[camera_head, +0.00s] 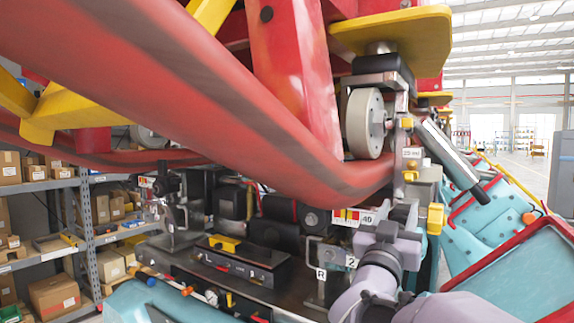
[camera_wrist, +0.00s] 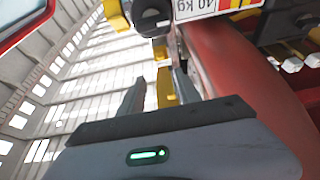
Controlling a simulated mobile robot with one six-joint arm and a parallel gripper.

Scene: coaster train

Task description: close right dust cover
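A long grey and black flap (camera_head: 445,152) slants down to the right beside the grey wheel (camera_head: 366,123) in the head view. It looks like the right dust cover and stands swung out, but I cannot be sure. My gripper (camera_head: 402,213) is below the flap and wheel, in front of the red rail's curved end, apart from the flap. In the wrist view my gripper (camera_wrist: 160,90) has its two fingers apart, with a yellow piece (camera_wrist: 164,88) showing between or beyond them. I cannot tell whether they touch it. The flap is not clearly identifiable in the wrist view.
The thick red rail (camera_head: 230,100) crosses close above my arm. A yellow block (camera_head: 435,218) sits just right of my gripper. A black equipment bench (camera_head: 240,262) with an R tag (camera_head: 321,274) lies to the left. Teal car bodies (camera_head: 500,240) fill the right.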

